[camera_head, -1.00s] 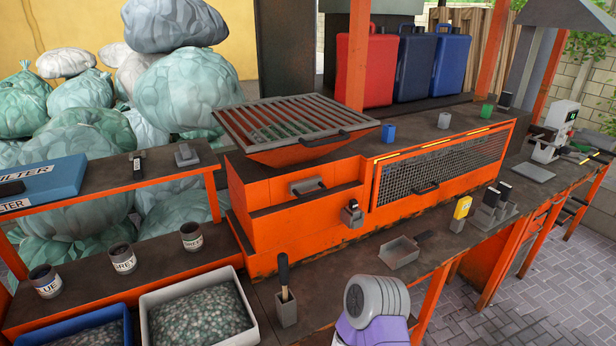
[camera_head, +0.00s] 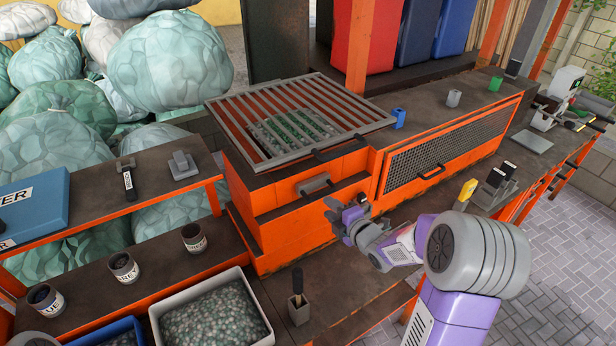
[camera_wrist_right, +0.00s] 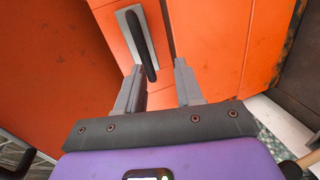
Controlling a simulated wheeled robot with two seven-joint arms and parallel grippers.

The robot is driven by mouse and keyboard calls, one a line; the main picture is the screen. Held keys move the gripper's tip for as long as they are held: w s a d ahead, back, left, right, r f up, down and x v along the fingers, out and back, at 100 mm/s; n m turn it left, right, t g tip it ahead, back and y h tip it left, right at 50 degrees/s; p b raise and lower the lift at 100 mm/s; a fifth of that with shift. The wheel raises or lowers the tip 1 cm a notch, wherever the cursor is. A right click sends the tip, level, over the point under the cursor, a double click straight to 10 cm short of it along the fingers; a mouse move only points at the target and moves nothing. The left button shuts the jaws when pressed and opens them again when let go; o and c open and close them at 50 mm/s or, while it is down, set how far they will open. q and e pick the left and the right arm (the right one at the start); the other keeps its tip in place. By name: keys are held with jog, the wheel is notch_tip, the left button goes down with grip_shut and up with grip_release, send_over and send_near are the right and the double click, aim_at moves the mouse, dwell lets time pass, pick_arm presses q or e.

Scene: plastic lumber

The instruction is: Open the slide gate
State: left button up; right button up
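The orange machine (camera_head: 285,225) stands on the bench in the head view. A grey handle-like part (camera_head: 314,184) is on its upper front. In the right wrist view, a grey plate with a dark upright handle (camera_wrist_right: 143,45) is on an orange face. I cannot tell for sure which part is the slide gate. My right gripper (camera_head: 334,213) is in front of the machine, below and right of the grey part. In the wrist view its two grey fingers (camera_wrist_right: 159,85) are apart and empty, with the handle's lower end just ahead between them. My left gripper is not in view.
A grate (camera_head: 295,112) covers the hopper with green flakes below it. A mesh panel (camera_head: 450,150) is to the right. A tub of flakes (camera_head: 250,283), a holder with a dark tool (camera_head: 298,305) and cups (camera_head: 193,238) stand in front and at left.

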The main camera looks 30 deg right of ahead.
aim_at(323, 196)
jog(key=shift+d+r+n+t, duration=0.15)
jog(key=shift+r+n, duration=0.05)
jog(key=shift+r, duration=0.3)
jog(key=shift+d+r+n+t, duration=0.1)
jog(key=shift+r+n+t, duration=0.1)
jog(key=shift+r, duration=0.3)
jog(key=shift+w+a, duration=0.1)
jog(key=shift+w, duration=0.1)
jog(key=p+x, duration=0.1)
jog(key=x, duration=0.3)
jog(key=shift+w+f, duration=0.2)
jog(key=shift+f, duration=0.05)
jog(key=shift+w+f, duration=0.1)
jog(key=shift+w, duration=0.5)
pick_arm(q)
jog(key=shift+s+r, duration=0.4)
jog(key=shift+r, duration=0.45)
pick_arm(e)
jog(key=shift+w, duration=0.1)
grip_shut()
